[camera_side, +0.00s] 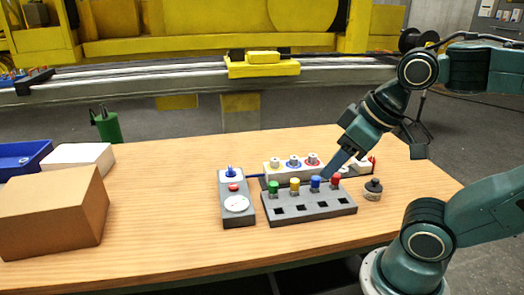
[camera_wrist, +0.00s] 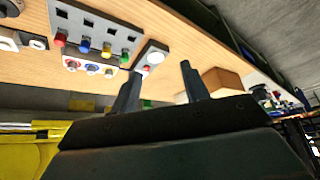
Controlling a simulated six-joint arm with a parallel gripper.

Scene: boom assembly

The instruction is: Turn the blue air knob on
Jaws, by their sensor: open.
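A white box (camera_side: 268,169) at the back of the table carries knobs with yellow, blue and red rings. The blue-ringed knob (camera_side: 293,161) is in its middle, and also shows in the wrist view (camera_wrist: 92,69). Another blue knob (camera_side: 230,172) stands on the grey control box (camera_side: 225,206) to the left; I cannot tell which is the air knob. My gripper (camera_side: 327,174) points down-left, near the blue peg in the side view; its height is unclear. In the wrist view my gripper (camera_wrist: 158,80) is open, with nothing between its fingers.
A grey slotted block (camera_side: 308,207) with green, yellow, blue and red pegs stands before the white box. A dark round part (camera_side: 373,189) lies to its right. A cardboard box (camera_side: 50,212) and a blue tray (camera_side: 22,158) are at left. The front table is clear.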

